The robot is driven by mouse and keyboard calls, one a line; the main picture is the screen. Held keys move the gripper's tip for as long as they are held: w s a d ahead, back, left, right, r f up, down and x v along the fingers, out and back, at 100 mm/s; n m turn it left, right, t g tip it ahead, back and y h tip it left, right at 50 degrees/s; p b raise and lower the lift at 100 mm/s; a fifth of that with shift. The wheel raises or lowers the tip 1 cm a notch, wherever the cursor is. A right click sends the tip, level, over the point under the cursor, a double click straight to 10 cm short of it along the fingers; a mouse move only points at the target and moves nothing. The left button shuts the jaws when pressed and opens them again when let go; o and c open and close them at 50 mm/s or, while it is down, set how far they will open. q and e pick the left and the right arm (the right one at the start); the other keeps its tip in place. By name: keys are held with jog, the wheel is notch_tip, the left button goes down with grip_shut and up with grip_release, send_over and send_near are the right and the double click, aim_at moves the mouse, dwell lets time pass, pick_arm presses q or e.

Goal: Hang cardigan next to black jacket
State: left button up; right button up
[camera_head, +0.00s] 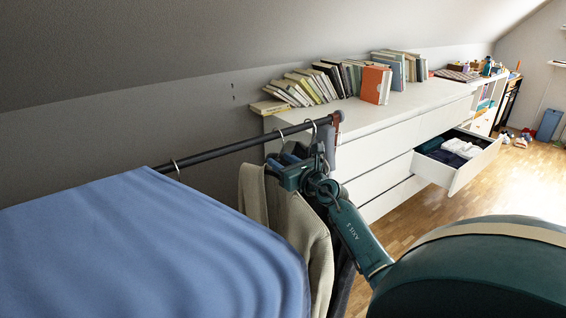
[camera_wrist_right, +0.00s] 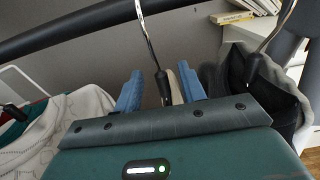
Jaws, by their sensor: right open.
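The cardigan, seemingly the beige garment (camera_head: 290,220), hangs from the dark rail near its right end. My right gripper (camera_head: 297,165) is at the top of this garment, just below the rail. In the right wrist view, its two blue fingertips (camera_wrist_right: 160,88) stand apart on either side of a hanger's neck (camera_wrist_right: 162,82), with a strip of cream cloth between them. The hanger's metal hook rises to the rail. A black garment, likely the black jacket (camera_wrist_right: 236,72), hangs on another hook just right of the fingers. My left gripper is out of view.
The rail (camera_head: 245,143) runs along the wall. A large blue cloth (camera_head: 150,250) fills the left foreground. A white dresser (camera_head: 385,150) with books on top stands beyond, with one drawer (camera_head: 480,165) open and clothes inside. Another pale garment (camera_wrist_right: 75,125) hangs left of the fingers.

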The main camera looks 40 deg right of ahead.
jog(key=shift+f, duration=0.15)
jog(key=s, duration=0.4)
jog(key=s+a+p, duration=0.1)
jog(key=s, duration=0.7)
jog(key=shift+a, duration=0.15)
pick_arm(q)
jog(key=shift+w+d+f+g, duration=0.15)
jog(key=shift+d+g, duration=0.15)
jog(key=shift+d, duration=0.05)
pick_arm(e)
jog(key=shift+s, duration=0.55)
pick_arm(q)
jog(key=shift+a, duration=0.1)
